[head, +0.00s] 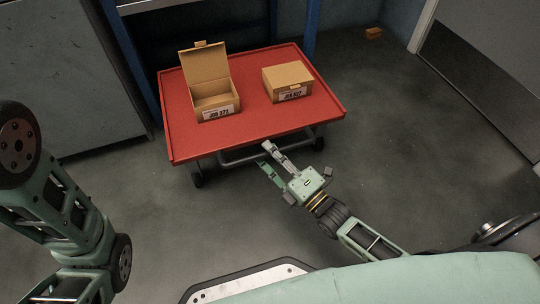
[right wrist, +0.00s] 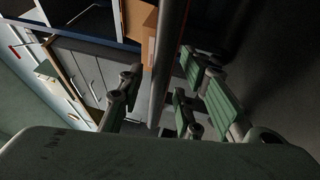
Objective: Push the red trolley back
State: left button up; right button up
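The red trolley (head: 245,122) stands in the upper middle of the head view, with a grey handle bar (head: 235,156) low along its near side. My right gripper (head: 267,156) reaches to this bar from below right. In the right wrist view the grey bar (right wrist: 168,65) runs between the spread fingers of my right gripper (right wrist: 160,80). The fingers look open with gaps on both sides. I cannot tell whether any finger touches the bar. My left arm shows at the left, but its gripper is outside the head view.
An open cardboard box (head: 210,88) and a closed one (head: 288,80) sit on the trolley top. Behind the trolley is a blue-framed bay (head: 310,25). A grey cabinet (head: 70,75) stands at left. A small box (head: 374,33) lies on the floor at back right. The right floor is clear.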

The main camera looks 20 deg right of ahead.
jog(key=shift+w+a+r, duration=0.1)
jog(key=shift+w, duration=0.1)
grip_shut()
dwell(0.5)
